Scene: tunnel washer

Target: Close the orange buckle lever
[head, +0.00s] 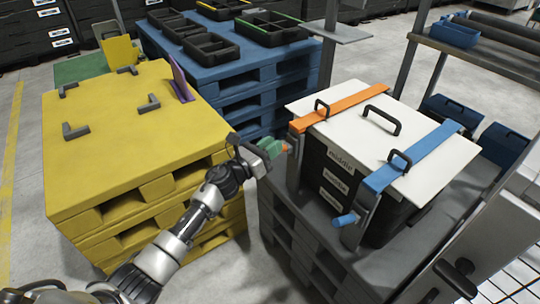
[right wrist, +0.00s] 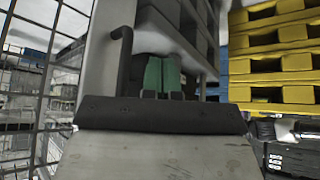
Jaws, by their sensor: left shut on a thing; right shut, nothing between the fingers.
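A dark crate (head: 333,182) with a white lid (head: 345,119) stands on a grey pallet. An orange strap (head: 343,106) runs over the lid to a grey metal buckle at the near left edge. The orange buckle lever (head: 285,147) sticks out to the left there; only its end shows, by my fingers. My left gripper (head: 274,149), with green fingertips, is shut on that lever, coming from the left. My right gripper (right wrist: 163,76) shows in the right wrist view, its green fingers together and empty. I cannot make it out in the head view.
A blue strap (head: 413,154) crosses the lid, its blue lever (head: 345,219) sticking out at the front. A yellow pallet stack (head: 120,108) stands left, blue pallets (head: 223,74) behind. A dark curved bar (right wrist: 123,60) is beside my right fingers. A grey rack stands right.

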